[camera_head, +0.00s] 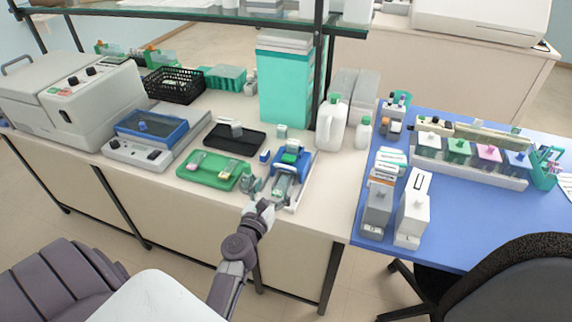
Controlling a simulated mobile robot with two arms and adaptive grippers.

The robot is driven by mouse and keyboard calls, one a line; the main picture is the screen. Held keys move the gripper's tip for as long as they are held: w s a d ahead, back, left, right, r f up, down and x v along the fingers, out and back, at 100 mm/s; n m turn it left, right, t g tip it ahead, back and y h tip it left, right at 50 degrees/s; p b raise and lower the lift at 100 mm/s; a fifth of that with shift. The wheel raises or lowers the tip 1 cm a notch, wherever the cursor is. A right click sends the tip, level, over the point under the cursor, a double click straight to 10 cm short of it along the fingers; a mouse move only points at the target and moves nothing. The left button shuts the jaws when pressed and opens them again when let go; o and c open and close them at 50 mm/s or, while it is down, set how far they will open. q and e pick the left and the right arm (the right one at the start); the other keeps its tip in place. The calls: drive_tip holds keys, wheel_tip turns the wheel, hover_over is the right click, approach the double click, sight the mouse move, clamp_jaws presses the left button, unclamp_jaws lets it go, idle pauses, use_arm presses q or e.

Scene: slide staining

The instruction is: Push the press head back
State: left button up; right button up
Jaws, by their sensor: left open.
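A small press device (304,172) stands near the front edge of the white bench, with a pale base and blue and green parts. Its head, blue and green on top, sits towards the back of the device; its exact position along the device is too small to tell. My left gripper (262,191) is open at the front left of the device, its fingers close to the device's grey front part. Whether a finger touches it I cannot tell. My right gripper is not in view.
A green tray (222,180) with small items lies just left of my left gripper. A black tray (247,143) lies behind it. A tall teal box (285,85) and white bottles (331,125) stand behind the device. A blue table (450,220) is at right.

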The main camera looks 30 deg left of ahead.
sight(284, 167)
use_arm(q)
drive_tip(key=x, duration=0.9)
drive_tip(key=shift+d, duration=0.1)
drive_tip(key=c, duration=1.4)
drive_tip(key=b+x, duration=0.1)
drive_tip(key=x, duration=0.3)
drive_tip(key=shift+w, duration=0.3)
drive_tip(key=shift+r, duration=0.15)
drive_tip(key=o, duration=1.2)
drive_tip(key=shift+o, duration=1)
drive_tip(key=shift+w+d, duration=0.1)
drive_tip(key=shift+w, duration=0.05)
